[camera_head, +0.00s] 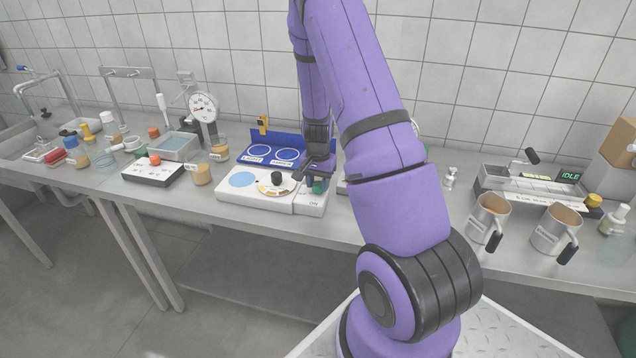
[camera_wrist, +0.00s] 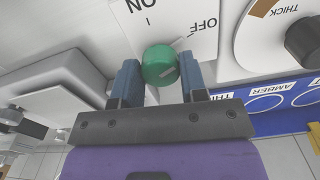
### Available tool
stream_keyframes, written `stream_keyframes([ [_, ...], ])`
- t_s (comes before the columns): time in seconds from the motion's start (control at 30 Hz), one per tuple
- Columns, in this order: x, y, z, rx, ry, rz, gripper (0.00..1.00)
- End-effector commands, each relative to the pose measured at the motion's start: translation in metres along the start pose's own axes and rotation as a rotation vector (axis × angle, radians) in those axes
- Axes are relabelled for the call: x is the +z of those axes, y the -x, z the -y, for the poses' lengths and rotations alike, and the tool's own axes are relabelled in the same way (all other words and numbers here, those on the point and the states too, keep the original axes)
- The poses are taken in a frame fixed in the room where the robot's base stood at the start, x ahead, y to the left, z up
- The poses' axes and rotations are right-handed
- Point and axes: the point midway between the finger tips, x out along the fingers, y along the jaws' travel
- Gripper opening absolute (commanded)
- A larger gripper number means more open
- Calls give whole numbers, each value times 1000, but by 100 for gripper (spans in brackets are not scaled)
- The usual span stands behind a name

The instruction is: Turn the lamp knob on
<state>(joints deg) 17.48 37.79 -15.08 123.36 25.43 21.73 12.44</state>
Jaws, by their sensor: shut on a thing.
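The lamp knob (camera_wrist: 160,66) is a round green knob on a white panel marked ON and OFF in the wrist view. In the head view the green knob (camera_head: 318,187) shows at the right end of the white unit (camera_head: 255,199), partly covered by my gripper. My gripper (camera_wrist: 160,78) has one blue finger on each side of the knob and is shut on it. The knob's pale mark points up and right, roughly toward the OFF side.
A black knob (camera_wrist: 305,42) on a dial marked THICK sits right of the green knob. A blue plate (camera_wrist: 270,104) with labelled rings lies behind the unit. A grey-white block (camera_wrist: 50,62) stands close on the left. Metal jugs (camera_head: 488,220) stand at the right.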

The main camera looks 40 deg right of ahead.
Motion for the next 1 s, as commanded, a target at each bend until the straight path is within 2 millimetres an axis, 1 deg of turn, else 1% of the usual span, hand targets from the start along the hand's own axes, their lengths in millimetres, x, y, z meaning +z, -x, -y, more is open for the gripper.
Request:
stream_keyframes([
  [0.17, 0, 0, 0, -1, 136, 0, 16],
  [0.8, -1, 0, -1, -1, 739, 0, 16],
  [1.0, -1, 0, -1, -1, 898, 0, 16],
])
